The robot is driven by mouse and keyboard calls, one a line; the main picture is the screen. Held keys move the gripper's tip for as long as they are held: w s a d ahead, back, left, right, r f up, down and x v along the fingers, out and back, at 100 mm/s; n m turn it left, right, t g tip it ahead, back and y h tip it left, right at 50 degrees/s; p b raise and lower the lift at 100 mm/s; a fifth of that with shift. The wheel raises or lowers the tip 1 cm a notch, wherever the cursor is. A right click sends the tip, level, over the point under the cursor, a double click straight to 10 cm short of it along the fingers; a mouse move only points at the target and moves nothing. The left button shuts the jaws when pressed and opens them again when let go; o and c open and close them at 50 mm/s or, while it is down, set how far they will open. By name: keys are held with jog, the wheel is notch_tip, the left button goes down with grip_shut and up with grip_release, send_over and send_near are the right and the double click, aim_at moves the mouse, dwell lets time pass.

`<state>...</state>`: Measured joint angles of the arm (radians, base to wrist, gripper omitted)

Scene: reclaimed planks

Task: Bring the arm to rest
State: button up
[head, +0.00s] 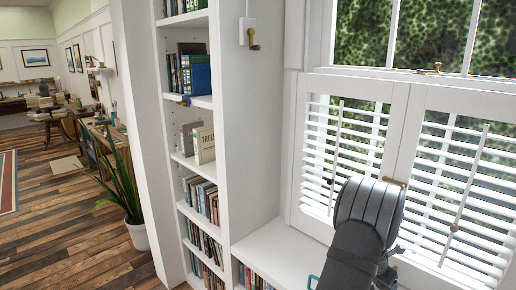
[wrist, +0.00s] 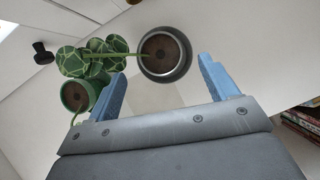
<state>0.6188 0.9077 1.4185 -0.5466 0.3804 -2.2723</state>
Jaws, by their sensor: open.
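My arm (head: 362,235) rises at the lower right of the head view, in front of the white shutters. Its gripper cannot be made out there. In the wrist view my gripper (wrist: 162,66) shows two blue fingers spread wide apart, with nothing held between them. Beyond the fingers are a round grey pot (wrist: 165,53) with dark soil and a green pot (wrist: 78,95) with patterned leaves (wrist: 88,58). I cannot tell how far they are from the fingertips.
A white bookcase (head: 182,159) with books stands left of the arm. White shutters (head: 345,150) stand behind the arm. A white ledge (head: 275,245) runs below the window. Open wooden floor (head: 60,225) lies at left, with a potted plant (head: 138,235) by the bookcase.

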jog(key=x, duration=0.6)
jog(key=shift+d+f, duration=0.15)
jog(key=shift+f, duration=0.15)
notch_tip(320, 180, up, 3)
jog(key=shift+f, duration=0.15)
jog(key=shift+r, duration=0.25)
jog(key=s+a+r+m+g, duration=0.15)
jog(key=a+r+m, duration=0.25)
jog(key=a+r, duration=0.55)
send_near(383, 287)
jog(key=shift+g+h, duration=0.25)
jog(key=shift+h, duration=0.15)
jog(key=x, duration=0.9)
jog(key=shift+a+f, duration=0.15)
jog(key=shift+a, duration=0.15)
